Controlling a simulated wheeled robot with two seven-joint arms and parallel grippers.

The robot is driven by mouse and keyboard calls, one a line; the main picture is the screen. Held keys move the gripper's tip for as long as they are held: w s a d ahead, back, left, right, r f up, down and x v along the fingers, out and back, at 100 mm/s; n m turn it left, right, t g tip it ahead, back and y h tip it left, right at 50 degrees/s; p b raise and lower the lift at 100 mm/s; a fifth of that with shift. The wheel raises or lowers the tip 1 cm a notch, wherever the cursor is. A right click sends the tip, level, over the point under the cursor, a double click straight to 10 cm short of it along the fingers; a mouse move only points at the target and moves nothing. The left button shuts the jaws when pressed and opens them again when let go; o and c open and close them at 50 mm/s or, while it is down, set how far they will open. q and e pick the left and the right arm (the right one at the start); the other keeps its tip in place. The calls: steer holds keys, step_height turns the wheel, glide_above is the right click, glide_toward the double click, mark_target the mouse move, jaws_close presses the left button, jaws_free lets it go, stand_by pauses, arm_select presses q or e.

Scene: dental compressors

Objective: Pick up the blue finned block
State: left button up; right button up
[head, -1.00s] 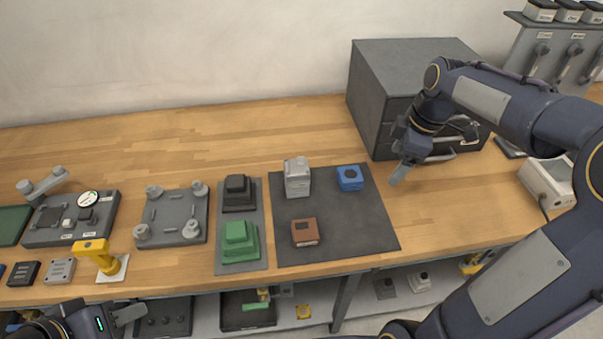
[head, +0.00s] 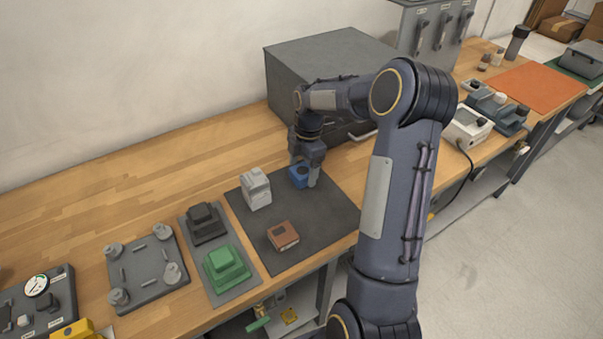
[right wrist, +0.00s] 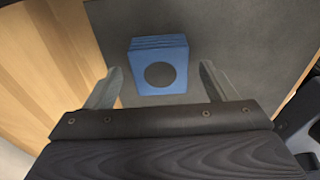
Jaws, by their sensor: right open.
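The blue finned block (head: 298,176) sits on the dark grey mat (head: 330,215), near its back right edge. My right gripper (head: 303,180) is at the block, its fingers pointing down, and one finger partly hides the block in the head view. In the right wrist view the blue block (right wrist: 159,65) shows its dark round top mark and fins along one side. It lies ahead of and between the two spread fingers of the gripper (right wrist: 158,88), with a gap on each side. The right gripper is open and empty. My left gripper is not in view.
A grey block (head: 256,188) and a brown block (head: 283,236) share the mat. A grey drawer cabinet (head: 330,75) stands close behind my right gripper. A tray with black and green (head: 227,267) stepped blocks lies to the left. Bare wood lies at the back left.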

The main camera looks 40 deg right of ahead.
steer(key=shift+f, duration=0.8)
steer(key=shift+c, duration=0.5)
steer(key=c, duration=1)
steer(key=shift+c, duration=0.2)
steer(key=shift+r, duration=0.15)
